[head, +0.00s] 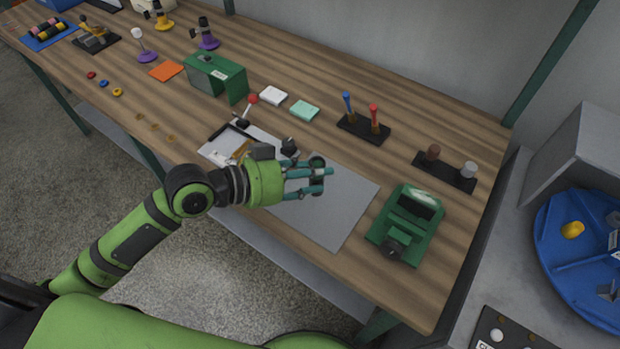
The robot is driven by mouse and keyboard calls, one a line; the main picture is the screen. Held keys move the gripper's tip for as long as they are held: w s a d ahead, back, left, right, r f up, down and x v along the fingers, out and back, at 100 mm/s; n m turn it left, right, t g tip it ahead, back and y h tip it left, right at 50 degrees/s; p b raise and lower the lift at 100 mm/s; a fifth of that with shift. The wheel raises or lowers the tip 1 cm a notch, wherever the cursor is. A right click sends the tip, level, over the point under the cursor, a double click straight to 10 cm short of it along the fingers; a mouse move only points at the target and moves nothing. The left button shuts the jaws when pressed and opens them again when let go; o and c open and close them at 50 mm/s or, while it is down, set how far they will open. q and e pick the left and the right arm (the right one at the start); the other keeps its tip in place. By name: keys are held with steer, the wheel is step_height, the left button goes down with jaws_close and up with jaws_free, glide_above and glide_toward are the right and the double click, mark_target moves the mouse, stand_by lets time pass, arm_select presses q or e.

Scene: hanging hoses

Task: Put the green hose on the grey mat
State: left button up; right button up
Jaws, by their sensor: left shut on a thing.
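The grey mat (345,215) lies flat near the front edge of the wooden table, right of its middle. My left gripper (312,176) is over the mat's upper left part, its blue-green fingers shut. A short blue-green piece, which looks like the green hose (329,172), sticks out between the fingertips. Most of it is hidden by the gripper, and its colour is close to that of the fingers. I cannot tell whether it touches the mat. My right gripper is not in view.
A green machine (406,224) stands right of the mat. A black base with blue and red handles (363,124) is behind it. A clipboard-like tray (222,146) and a red-tipped lever (247,112) are left. The mat's right part is clear.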

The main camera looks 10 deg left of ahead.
arm_select(q)
steer(key=w+f, duration=0.1)
steer(key=f, duration=0.1)
steer(key=w+a+f, duration=0.1)
steer(key=f, duration=0.1)
steer(key=w+f, duration=0.2)
steer(key=shift+w+a+f, duration=0.1)
steer(key=shift+a+f, duration=0.2)
steer(key=shift+f, duration=0.2)
steer(key=o, duration=1.1)
steer(key=shift+r, duration=0.1)
